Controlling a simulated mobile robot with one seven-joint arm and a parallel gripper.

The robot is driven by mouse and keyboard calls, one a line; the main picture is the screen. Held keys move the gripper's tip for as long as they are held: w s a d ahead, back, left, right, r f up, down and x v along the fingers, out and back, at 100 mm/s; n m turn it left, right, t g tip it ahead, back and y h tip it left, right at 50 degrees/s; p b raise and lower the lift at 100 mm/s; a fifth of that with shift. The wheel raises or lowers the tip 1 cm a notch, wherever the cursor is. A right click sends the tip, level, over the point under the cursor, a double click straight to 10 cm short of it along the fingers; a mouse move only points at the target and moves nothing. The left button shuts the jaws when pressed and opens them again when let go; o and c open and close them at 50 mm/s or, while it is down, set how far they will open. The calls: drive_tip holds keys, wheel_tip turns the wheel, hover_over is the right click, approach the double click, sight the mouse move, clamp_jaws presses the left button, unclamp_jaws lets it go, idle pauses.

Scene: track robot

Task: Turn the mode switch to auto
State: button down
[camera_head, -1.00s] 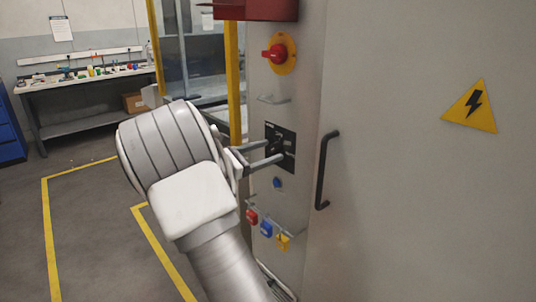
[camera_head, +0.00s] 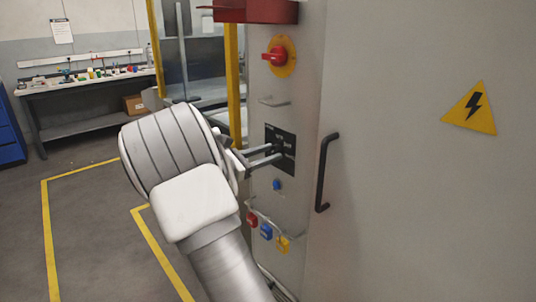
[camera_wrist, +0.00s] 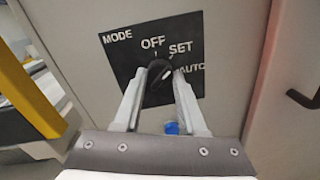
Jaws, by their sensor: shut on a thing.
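The mode switch is a small dark round knob (camera_wrist: 159,74) on a black plate (camera_wrist: 118,62) marked MODE, with the labels OFF, SET and AUTO around it. In the wrist view a pale mark on the knob points up and right, toward the SET and AUTO side; I cannot tell the exact position. My gripper (camera_head: 280,153) reaches to the plate (camera_head: 288,170) on the cabinet's narrow side. Its two fingers lie on either side of the knob, shut on it. In the head view the fingers hide the knob.
A red rotary handle (camera_head: 276,56) on a yellow disc sits above the plate. A blue button (camera_head: 277,185) and red, blue and yellow tags (camera_head: 266,231) are below. A black door handle (camera_head: 323,175) stands to the right. Open floor (camera_head: 95,215) lies left.

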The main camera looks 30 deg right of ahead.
drive_tip(key=shift+f, duration=0.1)
drive_tip(key=m+b, duration=0.6)
drive_tip(key=m, duration=0.2)
drive_tip(key=shift+m+y+b, duration=0.3)
drive_tip(key=shift+m+b, duration=0.25)
drive_tip(key=shift+m, duration=0.25)
drive_tip(key=shift+c, duration=2.3)
unclamp_jaws()
drive_tip(key=shift+a, duration=0.1)
